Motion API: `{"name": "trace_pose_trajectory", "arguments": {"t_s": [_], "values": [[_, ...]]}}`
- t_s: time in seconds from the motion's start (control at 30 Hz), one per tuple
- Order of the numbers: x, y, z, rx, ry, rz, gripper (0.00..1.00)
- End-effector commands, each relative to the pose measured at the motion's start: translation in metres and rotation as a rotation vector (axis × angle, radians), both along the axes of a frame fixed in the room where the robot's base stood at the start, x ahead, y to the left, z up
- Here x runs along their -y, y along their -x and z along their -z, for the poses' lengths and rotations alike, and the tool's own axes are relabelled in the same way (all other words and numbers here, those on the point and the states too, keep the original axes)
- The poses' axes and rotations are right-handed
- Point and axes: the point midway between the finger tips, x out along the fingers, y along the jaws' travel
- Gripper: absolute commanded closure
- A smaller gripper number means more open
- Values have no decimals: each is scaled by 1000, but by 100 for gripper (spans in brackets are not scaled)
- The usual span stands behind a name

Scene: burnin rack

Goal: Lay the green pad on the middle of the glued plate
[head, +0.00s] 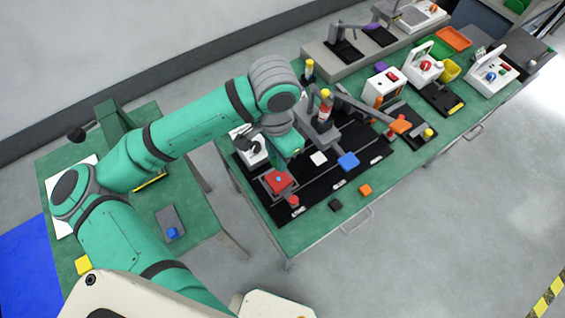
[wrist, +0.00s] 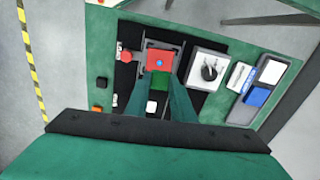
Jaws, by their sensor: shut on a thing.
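A red plate (head: 279,181) with a small blue spot at its middle lies in a dark fixture near the left end of the black mat. The plate also shows in the wrist view (wrist: 153,64). My gripper (wrist: 161,84) is shut on the green pad (wrist: 160,79), which shows between its two fingertips just short of the red plate's edge. In the head view, my gripper (head: 288,146) is above the mat behind the plate, and I cannot make out the pad there. How high the pad is above the mat is hard to tell.
A white device with a black knob (head: 252,150) stands close behind the plate, and a red button (head: 294,200) is in front. A white square (head: 319,158) and a blue piece (head: 348,161) lie to the right.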

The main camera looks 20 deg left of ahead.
Motion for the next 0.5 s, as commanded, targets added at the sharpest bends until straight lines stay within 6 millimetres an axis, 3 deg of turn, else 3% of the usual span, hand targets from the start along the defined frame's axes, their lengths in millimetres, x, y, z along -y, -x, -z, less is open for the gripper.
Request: {"name": "trace_pose_trajectory", "arguments": {"t_s": [0.23,0.5], "values": [[1,1,42,-2,3,0,100],[1,0,63,-2,1,0,100]]}}
